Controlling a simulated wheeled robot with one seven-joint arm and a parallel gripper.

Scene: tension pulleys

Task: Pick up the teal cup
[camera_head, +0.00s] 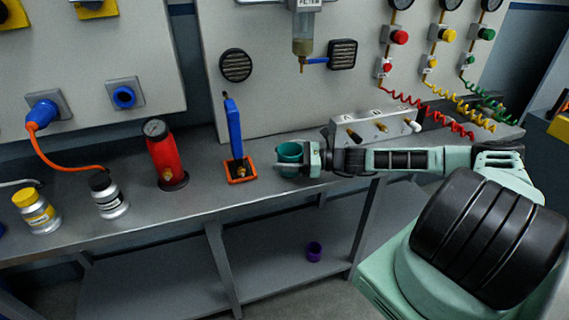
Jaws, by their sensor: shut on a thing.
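The teal cup (289,153) is on or just over the grey workbench, near its front edge, right of the orange-based blue stand. My gripper (299,163) reaches in from the right and is shut on the cup. The jaws cover the cup's right and front side, so its base is partly hidden. I cannot tell whether the cup still touches the bench top. The cup looks upright, with its open rim facing up.
The blue stand (235,140) on its orange base is close left of the cup. A purple cup (314,251) sits on the lower shelf.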

